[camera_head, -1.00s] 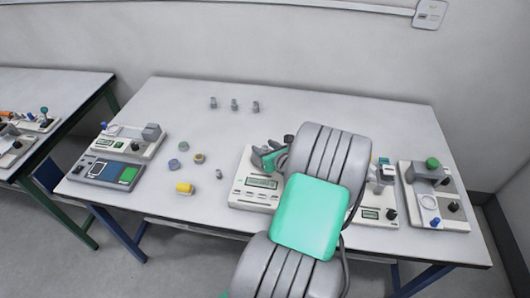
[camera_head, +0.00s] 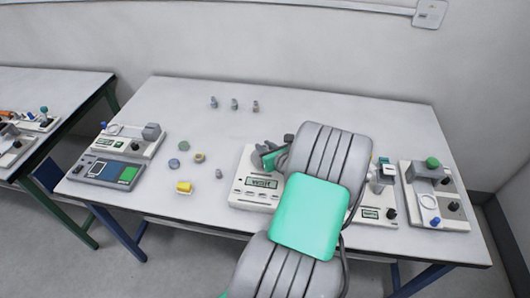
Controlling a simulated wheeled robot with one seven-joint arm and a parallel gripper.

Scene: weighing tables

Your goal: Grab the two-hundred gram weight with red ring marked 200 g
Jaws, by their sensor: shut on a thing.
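My gripper (camera_head: 268,156) is over the back left part of the white balance (camera_head: 246,195) in the middle of the table. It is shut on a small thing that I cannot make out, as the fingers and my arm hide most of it. I cannot pick out a red ring or a 200 g mark anywhere. Small grey weights stand at the back of the table: a left one (camera_head: 213,103), a middle one (camera_head: 234,104) and a right one (camera_head: 256,106).
Several small pieces lie left of the balance, among them a yellow cylinder (camera_head: 184,187) and a brownish one (camera_head: 199,158). Instruments stand at the table's left end (camera_head: 107,171) and right end (camera_head: 438,205). My arm covers the front middle. The back left tabletop is clear.

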